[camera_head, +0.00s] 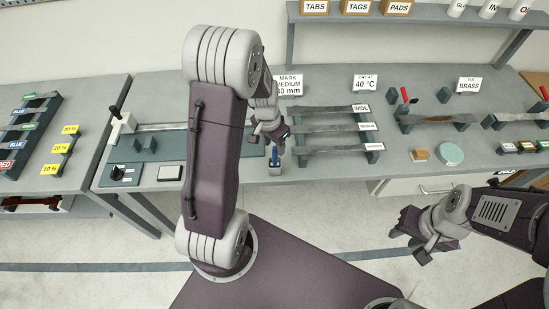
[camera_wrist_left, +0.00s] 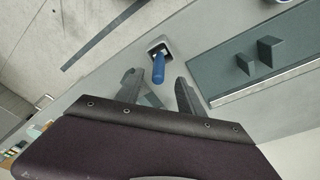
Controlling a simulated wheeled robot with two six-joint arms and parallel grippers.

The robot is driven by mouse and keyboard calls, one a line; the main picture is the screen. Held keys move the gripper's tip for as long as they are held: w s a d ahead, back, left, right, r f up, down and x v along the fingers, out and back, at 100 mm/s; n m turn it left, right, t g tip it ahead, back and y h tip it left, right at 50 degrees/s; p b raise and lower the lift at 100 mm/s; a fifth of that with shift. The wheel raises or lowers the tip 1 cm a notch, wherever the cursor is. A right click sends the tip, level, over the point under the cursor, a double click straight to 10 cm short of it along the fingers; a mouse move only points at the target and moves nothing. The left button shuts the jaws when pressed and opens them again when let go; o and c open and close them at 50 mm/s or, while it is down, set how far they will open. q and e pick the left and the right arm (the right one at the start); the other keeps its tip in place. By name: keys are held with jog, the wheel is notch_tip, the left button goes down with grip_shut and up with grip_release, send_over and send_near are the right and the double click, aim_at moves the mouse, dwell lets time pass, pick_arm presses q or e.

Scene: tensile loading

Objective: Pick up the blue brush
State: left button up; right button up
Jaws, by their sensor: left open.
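The blue brush (camera_head: 275,155) stands with its blue handle up in a small holder (camera_head: 274,171) near the front edge of the bench, below my left gripper (camera_head: 272,140). In the left wrist view the blue handle (camera_wrist_left: 158,70) lies between the two spread fingers of the left gripper (camera_wrist_left: 157,80), with the holder (camera_wrist_left: 153,42) beyond it. The left gripper is open and I cannot tell whether a finger touches the handle. The brush's lower end is hidden in the holder. My right gripper (camera_head: 412,228) hangs over the floor in front of the bench, away from the brush.
Grey strips (camera_head: 335,134) lie on a rack right of the brush. A grey fixture plate (camera_head: 150,148) lies to its left. A round pale-green disc (camera_head: 450,153) and a tan block (camera_head: 419,154) sit further right. Open floor lies in front of the bench.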

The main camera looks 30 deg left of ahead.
aim_at(276, 152)
pick_arm(q)
jog(key=f, duration=0.4)
jog(key=shift+w+d+f+p, duration=0.1)
jog(key=shift+d+f+p, duration=0.05)
jog(key=shift+d+p, duration=0.15)
jog(key=shift+w+f, duration=0.2)
jog(key=shift+f, duration=0.1)
jog(key=shift+s, duration=0.1)
grip_shut()
notch_tip(276, 152, up, 10)
jog(key=shift+r, duration=0.1)
